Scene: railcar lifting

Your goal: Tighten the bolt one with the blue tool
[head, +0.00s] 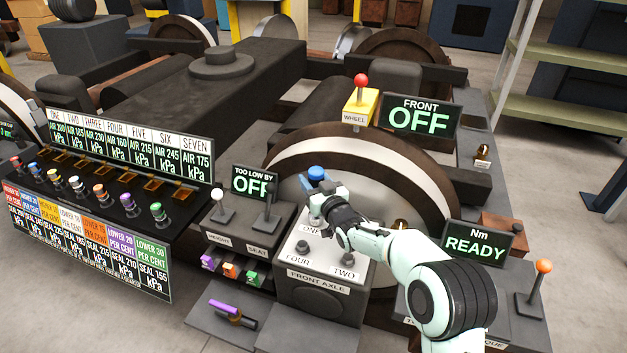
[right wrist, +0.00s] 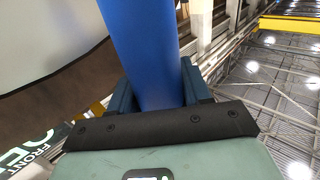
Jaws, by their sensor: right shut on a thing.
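My right gripper (head: 318,186) is shut on the blue tool (head: 316,173) above the front axle box (head: 326,292). The tool's blue top shows over the fingers. In the right wrist view its blue shaft (right wrist: 143,50) stands between the fingers (right wrist: 165,88). The ONE label (head: 314,227) shows just below the gripper. Bolt one itself is hidden by the gripper, and I cannot tell whether the tool touches it. The FOUR bolt (head: 303,246) and the TWO bolt (head: 348,259) show on the box top. My left gripper is not in view.
The Nm screen (head: 474,243) reads READY, with an orange-knobbed lever (head: 543,267) to its right. Two levers stand left of the box. A purple tool (head: 224,307) lies on a low tray. The large wheel (head: 330,140) stands close behind my gripper.

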